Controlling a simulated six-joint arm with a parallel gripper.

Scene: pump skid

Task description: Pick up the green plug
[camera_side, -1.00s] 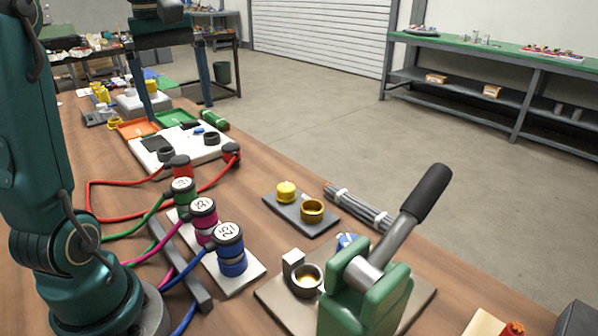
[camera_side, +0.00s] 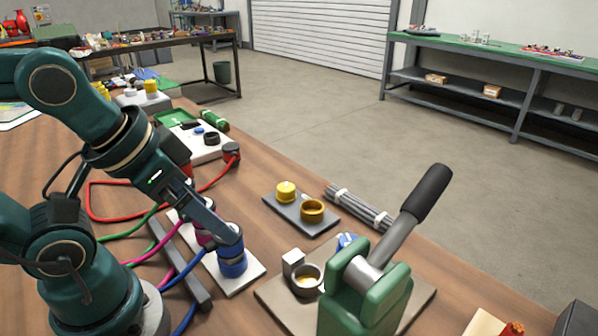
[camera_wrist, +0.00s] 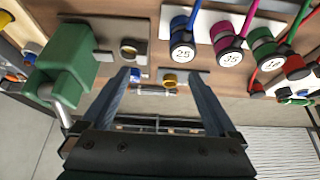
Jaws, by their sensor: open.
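The green plug (camera_wrist: 267,48) has a black cap with a white number disc and a green cable. It stands in the wrist view to the right of my right finger, outside the jaws. In the side view my arm hides it. My gripper (camera_wrist: 158,76) is open with nothing between its fingers; in the side view its fingers (camera_side: 222,226) reach down in front of the magenta plug (camera_side: 204,241) and the top of the blue plug (camera_side: 232,262). The magenta plug (camera_wrist: 229,45) and blue plug (camera_wrist: 181,42) also show in the wrist view.
A red plug (camera_wrist: 294,66) stands beyond the green one. A green lever press (camera_side: 365,290) stands front right. A dark plate (camera_side: 290,219) holds yellow round parts. A grey bar (camera_side: 183,262) and coloured cables lie left of the plugs.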

